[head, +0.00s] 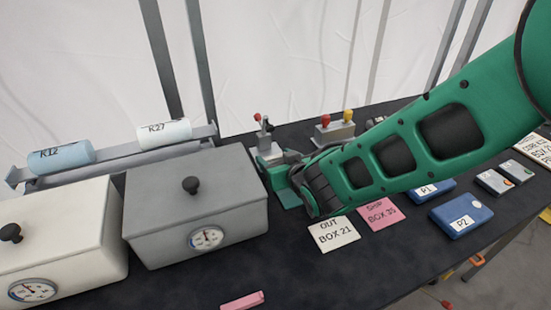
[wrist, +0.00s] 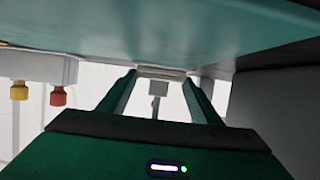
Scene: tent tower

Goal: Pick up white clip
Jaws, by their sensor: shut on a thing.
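In the wrist view my gripper (wrist: 161,76) has its two green fingers around a thin pale bar, which looks like the white clip (wrist: 162,72), at the fingertips. The clip shows only as a narrow strip, so its full shape is hidden. In the head view my gripper (head: 273,163) is low over the dark table, right of the grey lidded box. It is partly hidden by my own arm, and I cannot make out the clip clearly there.
A small stand with a red knob (head: 266,137) is just behind my gripper. Another with red and yellow knobs (head: 334,130) is to its right. The grey box (head: 200,190) is close on the left. Cards (head: 333,233) and a pink clip (head: 243,301) lie nearer the front.

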